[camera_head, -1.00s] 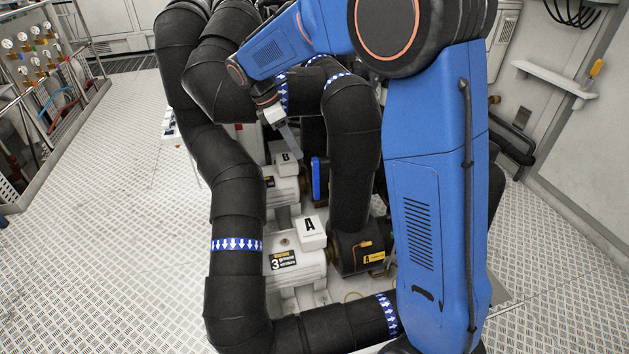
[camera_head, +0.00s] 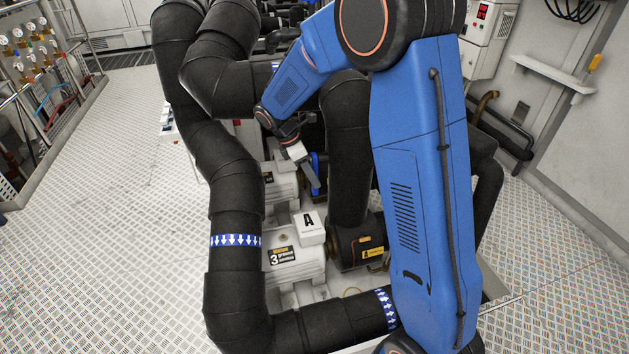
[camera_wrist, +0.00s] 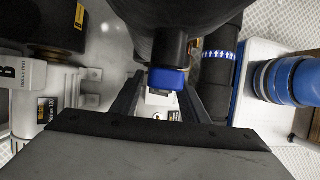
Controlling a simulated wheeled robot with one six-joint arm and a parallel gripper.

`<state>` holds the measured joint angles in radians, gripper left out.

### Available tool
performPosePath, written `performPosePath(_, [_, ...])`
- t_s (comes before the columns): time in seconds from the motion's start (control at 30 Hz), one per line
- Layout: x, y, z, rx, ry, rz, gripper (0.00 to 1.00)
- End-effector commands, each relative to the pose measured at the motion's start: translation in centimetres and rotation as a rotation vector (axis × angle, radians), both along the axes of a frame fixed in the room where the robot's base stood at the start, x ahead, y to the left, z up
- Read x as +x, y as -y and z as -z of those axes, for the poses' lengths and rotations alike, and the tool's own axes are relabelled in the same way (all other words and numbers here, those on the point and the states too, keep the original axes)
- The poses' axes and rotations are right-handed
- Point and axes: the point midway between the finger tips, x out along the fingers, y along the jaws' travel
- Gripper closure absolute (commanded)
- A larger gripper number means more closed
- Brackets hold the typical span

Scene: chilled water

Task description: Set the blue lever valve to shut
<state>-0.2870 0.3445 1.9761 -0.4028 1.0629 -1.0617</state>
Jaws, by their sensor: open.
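The blue lever (camera_wrist: 168,78) shows its end face in the wrist view, below a dark round part. It appears between the two dark fingers of my gripper (camera_wrist: 161,92), near their tips. The fingers are apart and I see no contact; the depth gap is hard to judge. In the head view, my gripper (camera_head: 311,180) points down beside the blue lever (camera_head: 320,163), which it and my arm partly hide. The valve body is hidden, so I cannot tell the lever's setting.
Thick black pipes (camera_head: 235,185) stand left and behind. In the wrist view, a blue cylindrical part (camera_wrist: 290,80) lies at right. Open floor (camera_head: 130,250) lies to the left.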

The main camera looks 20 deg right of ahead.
Motion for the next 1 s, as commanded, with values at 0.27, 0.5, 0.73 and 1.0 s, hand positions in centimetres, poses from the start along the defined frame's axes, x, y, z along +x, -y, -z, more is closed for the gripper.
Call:
performPosePath(0.27, [-0.2, 1.0, 2.2, 0.0, -0.001, 0.0, 0.59])
performPosePath(0.5, [-0.2, 1.0, 2.4, 0.0, 0.001, 0.0, 0.59])
performPosePath(0.73, [-0.2, 1.0, 2.4, 0.0, 0.001, 0.0, 0.93])
performPosePath(1.0, [-0.4, 1.1, 2.4, -0.002, -0.029, 0.001, 1.0])
